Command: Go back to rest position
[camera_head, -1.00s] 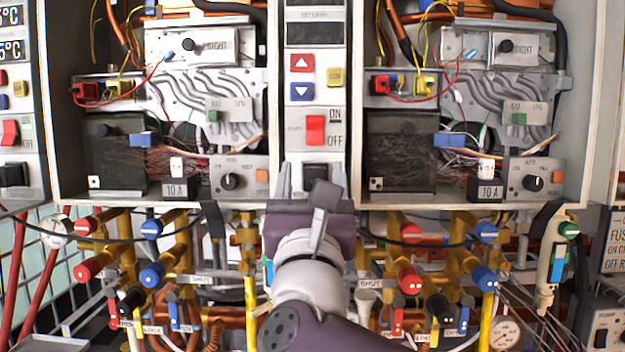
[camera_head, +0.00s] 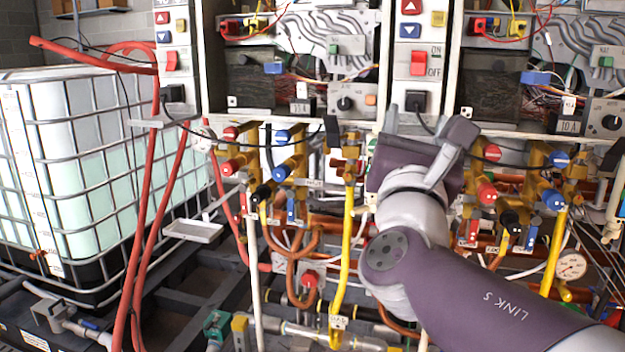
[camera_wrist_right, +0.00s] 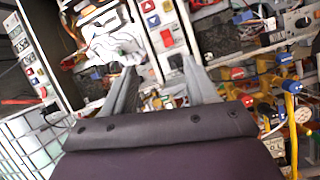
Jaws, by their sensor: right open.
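My right gripper (camera_head: 412,122) is in front of the lower part of the panel between two open heater cabinets, at the right of centre in the head view. Its purple and white arm comes in from the lower right. In the right wrist view its two grey fingers (camera_wrist_right: 157,90) stand apart with nothing between them. Beyond them are the control panel and pipes, and I cannot tell whether the fingers touch anything. My left gripper is not in view.
A caged water tank (camera_head: 75,160) stands at the left. Red hoses (camera_head: 150,220) hang beside it. Brass valves with red and blue caps (camera_head: 283,170) and a yellow pipe (camera_head: 348,250) crowd the space below the cabinets. A pressure gauge (camera_head: 571,266) is at the right.

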